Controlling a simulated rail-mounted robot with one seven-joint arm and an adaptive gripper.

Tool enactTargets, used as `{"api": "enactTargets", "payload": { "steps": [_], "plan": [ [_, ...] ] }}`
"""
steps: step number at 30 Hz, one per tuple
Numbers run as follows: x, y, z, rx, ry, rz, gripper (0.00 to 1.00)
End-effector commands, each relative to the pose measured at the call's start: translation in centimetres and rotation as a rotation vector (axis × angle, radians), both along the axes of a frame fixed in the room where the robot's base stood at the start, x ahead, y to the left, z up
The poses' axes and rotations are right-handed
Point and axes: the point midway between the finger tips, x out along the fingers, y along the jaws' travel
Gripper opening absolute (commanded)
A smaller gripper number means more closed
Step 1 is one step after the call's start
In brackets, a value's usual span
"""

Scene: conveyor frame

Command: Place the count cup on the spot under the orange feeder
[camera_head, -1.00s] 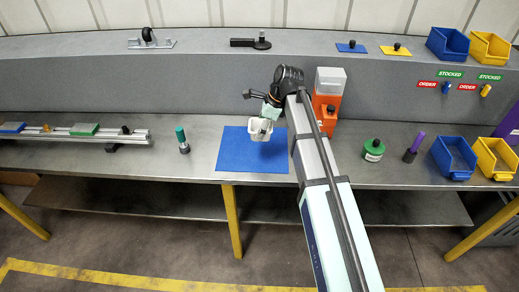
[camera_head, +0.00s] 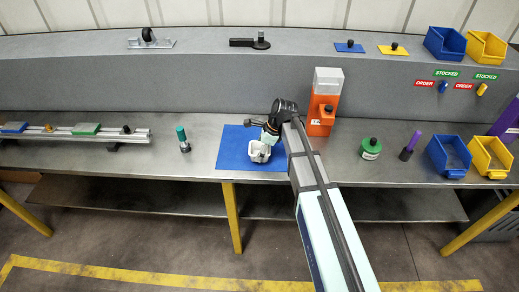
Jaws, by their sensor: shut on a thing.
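A small white cup (camera_head: 258,156), which looks like the count cup, is held over the blue mat (camera_head: 230,166) near the mat's middle. My gripper (camera_head: 266,147) is shut on it, reaching in from the upper right. I cannot tell whether the cup touches the mat. The orange feeder (camera_head: 323,114) with a pale hopper on top stands on the bench to the right of the mat, behind my arm. The spot under the feeder is not clearly visible; my arm crosses just left of the feeder's base.
Right of the feeder stand a green round container (camera_head: 370,149), a purple-handled tool (camera_head: 411,145), a blue bin (camera_head: 449,156) and a yellow bin (camera_head: 493,157). A teal-topped tool (camera_head: 183,139) and a rail (camera_head: 75,136) are on the left.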

Motion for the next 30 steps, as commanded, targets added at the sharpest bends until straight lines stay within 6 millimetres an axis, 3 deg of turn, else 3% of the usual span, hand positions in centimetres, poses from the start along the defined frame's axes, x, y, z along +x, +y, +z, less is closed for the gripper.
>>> {"api": "enactTargets", "payload": {
  "steps": [10,11,12,13,24,30],
  "plan": [
    [0.0,0.0,-0.3,0.000,0.000,0.000,0.41],
    [0.0,0.0,-0.3,0.000,0.000,0.000,0.79],
    [0.0,0.0,-0.3,0.000,0.000,0.000,0.93],
    [0.0,0.0,-0.3,0.000,0.000,0.000,1.00],
    [0.0,0.0,-0.2,0.000,-0.001,0.000,1.00],
    [0.1,-0.4,1.0,0.001,-0.003,-0.001,1.00]
  ]
}}
